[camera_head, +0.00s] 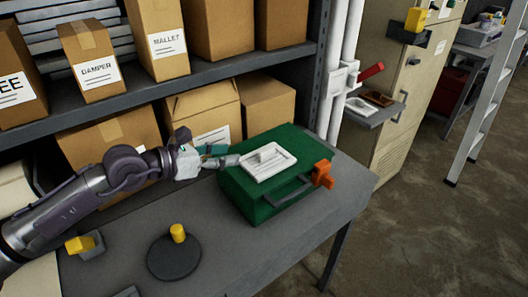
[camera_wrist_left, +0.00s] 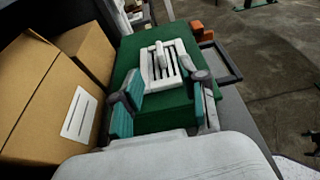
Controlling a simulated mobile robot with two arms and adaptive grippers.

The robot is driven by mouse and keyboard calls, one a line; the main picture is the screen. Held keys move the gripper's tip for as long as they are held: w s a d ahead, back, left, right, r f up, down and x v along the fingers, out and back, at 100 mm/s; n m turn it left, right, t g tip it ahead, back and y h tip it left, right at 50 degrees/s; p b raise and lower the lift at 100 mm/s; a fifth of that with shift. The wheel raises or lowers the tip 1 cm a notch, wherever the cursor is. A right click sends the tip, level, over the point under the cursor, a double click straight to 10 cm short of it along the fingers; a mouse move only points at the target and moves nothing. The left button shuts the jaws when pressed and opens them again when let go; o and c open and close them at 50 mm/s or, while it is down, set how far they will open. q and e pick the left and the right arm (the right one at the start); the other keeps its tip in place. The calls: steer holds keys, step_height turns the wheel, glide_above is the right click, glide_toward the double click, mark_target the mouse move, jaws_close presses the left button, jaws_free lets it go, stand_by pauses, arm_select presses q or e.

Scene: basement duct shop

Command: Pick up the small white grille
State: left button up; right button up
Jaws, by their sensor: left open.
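The small white grille (camera_head: 267,161) lies flat on top of a green case (camera_head: 248,203) on the grey table. It has slats and a raised bar, which also show in the left wrist view (camera_wrist_left: 171,68). My left gripper (camera_head: 232,155) comes in from the left, just above the green case at the grille's left side. In the left wrist view its two fingers with teal pads (camera_wrist_left: 163,103) are spread apart, with the grille beyond their tips and nothing between them. The right gripper is not in view.
An orange latch-like piece (camera_head: 322,174) and a dark handle (camera_head: 287,192) are at the case's front. A dark round base with a yellow knob (camera_head: 174,258) stands on the table. Cardboard boxes (camera_head: 203,115) stand behind, under a shelf (camera_head: 130,104). White pipes (camera_head: 343,60) rise behind right.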

mark_target(263, 151)
arm_select(q)
steer(key=p+x, duration=0.2)
steer(key=x, duration=0.5)
steer(key=shift+w+d+f+p, duration=0.15)
steer(key=shift+w+f+p, duration=0.05)
steer(key=shift+w+p, duration=0.15)
steer(key=shift+w+d+f, duration=0.25)
steer(key=shift+d, duration=0.05)
steer(key=p+x, duration=0.2)
steer(key=x, duration=0.2)
steer(key=shift+d+f, duration=0.15)
steer(key=shift+f, duration=0.1)
steer(key=shift+w+d+f, duration=0.2)
steer(key=shift+w, duration=0.05)
steer(key=shift+s+a, duration=0.1)
steer(key=c, duration=0.4)
steer(key=shift+r, duration=0.1)
jaws_close()
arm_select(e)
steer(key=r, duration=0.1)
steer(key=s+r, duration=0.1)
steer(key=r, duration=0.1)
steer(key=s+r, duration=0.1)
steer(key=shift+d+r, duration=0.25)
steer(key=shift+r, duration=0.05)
